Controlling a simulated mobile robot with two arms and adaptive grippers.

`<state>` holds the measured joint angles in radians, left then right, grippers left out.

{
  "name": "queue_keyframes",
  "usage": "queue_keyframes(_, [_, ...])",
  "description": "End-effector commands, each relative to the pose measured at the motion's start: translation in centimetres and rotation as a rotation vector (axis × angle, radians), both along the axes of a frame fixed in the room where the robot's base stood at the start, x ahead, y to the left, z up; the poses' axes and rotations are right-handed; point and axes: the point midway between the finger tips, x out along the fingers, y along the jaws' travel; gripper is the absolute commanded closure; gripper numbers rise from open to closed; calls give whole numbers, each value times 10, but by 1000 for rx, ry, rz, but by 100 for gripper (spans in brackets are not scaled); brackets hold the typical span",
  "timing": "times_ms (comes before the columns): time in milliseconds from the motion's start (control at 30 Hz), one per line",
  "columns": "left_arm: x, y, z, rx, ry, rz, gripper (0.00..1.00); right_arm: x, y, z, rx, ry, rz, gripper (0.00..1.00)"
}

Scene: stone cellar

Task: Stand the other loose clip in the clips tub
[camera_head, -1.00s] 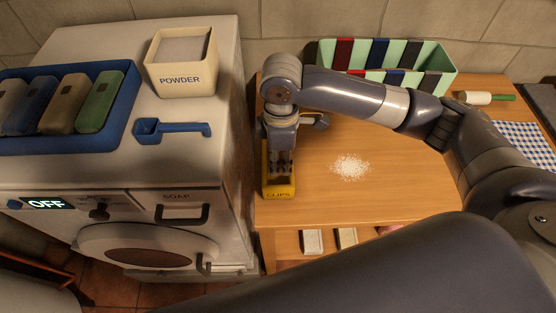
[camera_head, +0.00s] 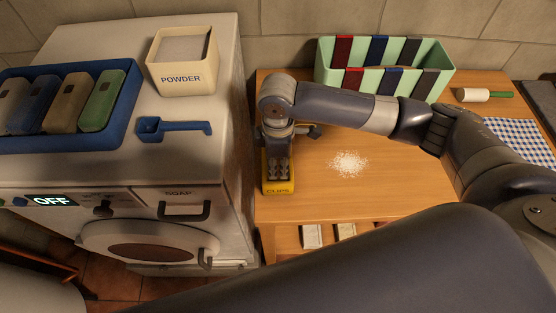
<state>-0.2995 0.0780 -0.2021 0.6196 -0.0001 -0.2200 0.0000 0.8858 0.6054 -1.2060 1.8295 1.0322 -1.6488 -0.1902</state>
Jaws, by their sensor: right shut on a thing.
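The yellow clips tub (camera_head: 279,188) stands at the left edge of the wooden table, its "CLIPS" label facing me. My right gripper (camera_head: 279,168) points down at the tub, with its fingers at or inside the opening. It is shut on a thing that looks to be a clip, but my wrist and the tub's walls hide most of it. Small grey shapes show in the tub's mouth; I cannot tell clips from fingertips there. No loose clip shows clear on the table. My left gripper is not in view.
White powder (camera_head: 348,163) is spilled right of the tub. A green divided box (camera_head: 436,93) stands at the back. The washing machine (camera_head: 225,130) on the left bears a powder box (camera_head: 183,79), a blue scoop (camera_head: 174,130) and a blue tray (camera_head: 62,142).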

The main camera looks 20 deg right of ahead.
Motion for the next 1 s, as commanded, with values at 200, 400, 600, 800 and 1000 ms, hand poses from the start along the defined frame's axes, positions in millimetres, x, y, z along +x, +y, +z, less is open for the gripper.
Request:
queue_keyframes(200, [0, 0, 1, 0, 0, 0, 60, -1, 0, -4, -1, 1, 1, 71])
queue_keyframes(400, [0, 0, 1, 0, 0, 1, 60, -1, 0, -3, 0, 1, 1, 53])
queue_keyframes(600, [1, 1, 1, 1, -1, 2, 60, 0, 0, -3, 0, 0, 1, 53])
queue_keyframes(800, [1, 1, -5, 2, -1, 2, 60, 1, 1, 15, 2, -4, 1, 53])
queue_keyframes(1000, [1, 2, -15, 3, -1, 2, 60, 2, 1, 58, 3, -6, 2, 53])
